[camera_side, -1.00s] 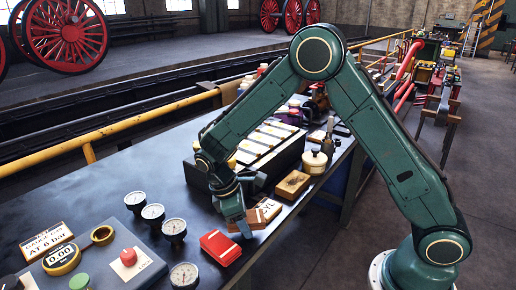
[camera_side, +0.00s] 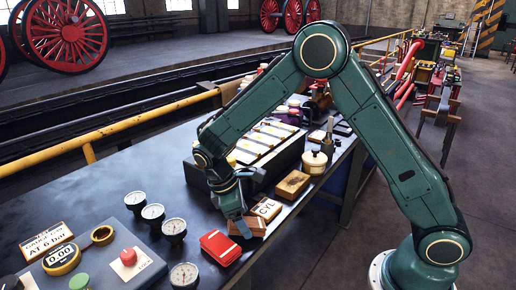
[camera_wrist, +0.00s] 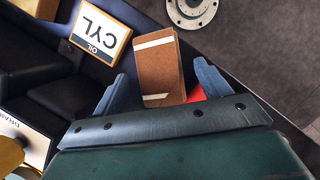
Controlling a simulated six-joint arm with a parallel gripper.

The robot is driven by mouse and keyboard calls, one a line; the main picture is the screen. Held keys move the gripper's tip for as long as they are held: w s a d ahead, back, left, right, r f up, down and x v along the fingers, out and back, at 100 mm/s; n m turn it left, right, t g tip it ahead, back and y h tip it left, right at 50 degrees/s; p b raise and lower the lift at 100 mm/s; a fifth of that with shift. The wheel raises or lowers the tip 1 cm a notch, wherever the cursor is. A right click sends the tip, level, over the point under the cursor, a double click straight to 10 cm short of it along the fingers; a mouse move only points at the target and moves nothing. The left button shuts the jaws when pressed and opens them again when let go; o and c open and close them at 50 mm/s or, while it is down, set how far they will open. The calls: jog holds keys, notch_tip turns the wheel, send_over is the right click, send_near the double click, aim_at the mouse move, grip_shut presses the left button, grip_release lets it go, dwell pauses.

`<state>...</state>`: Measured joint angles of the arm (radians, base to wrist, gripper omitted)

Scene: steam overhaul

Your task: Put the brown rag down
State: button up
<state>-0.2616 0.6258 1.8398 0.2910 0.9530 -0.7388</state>
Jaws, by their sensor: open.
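The brown rag (camera_wrist: 158,62) is a folded brown pad with white stripes in the wrist view. It lies between the two blue fingers of my gripper (camera_wrist: 162,78), which are spread with a gap showing on each side. In the side view the rag (camera_side: 250,227) is low at the bench's front edge, partly behind my gripper (camera_side: 242,225). It appears to rest on the bench top; its underside is hidden.
A CYL OIL sign (camera_wrist: 101,30) stands close beside the rag. A red folded cloth (camera_side: 221,246) lies on the other side, near several gauges (camera_side: 174,228). A wooden box (camera_side: 293,184) and a cream pot (camera_side: 315,162) stand farther along the edge.

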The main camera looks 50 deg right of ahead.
jog(key=v, duration=1.1)
jog(key=shift+r, duration=0.2)
jog(key=s+d+r+m+t+y, duration=0.1)
jog(key=s+d+r+m+t, duration=0.15)
jog(key=s+r, duration=0.25)
jog(key=s+d+r+m+t, duration=0.1)
jog(key=s+d+r+m, duration=0.1)
jog(key=s+d+r, duration=0.3)
jog(key=s+m+t+y, duration=0.1)
jog(key=s+m+t, duration=0.3)
jog(key=s, duration=1)
jog(key=shift+s+d+r+t+y, duration=0.2)
jog(key=shift+r+t+y, duration=0.15)
jog(key=shift+r, duration=0.1)
jog(key=shift+o, duration=0.4)
jog(key=shift+m, duration=0.25)
jog(key=shift+w, duration=0.15)
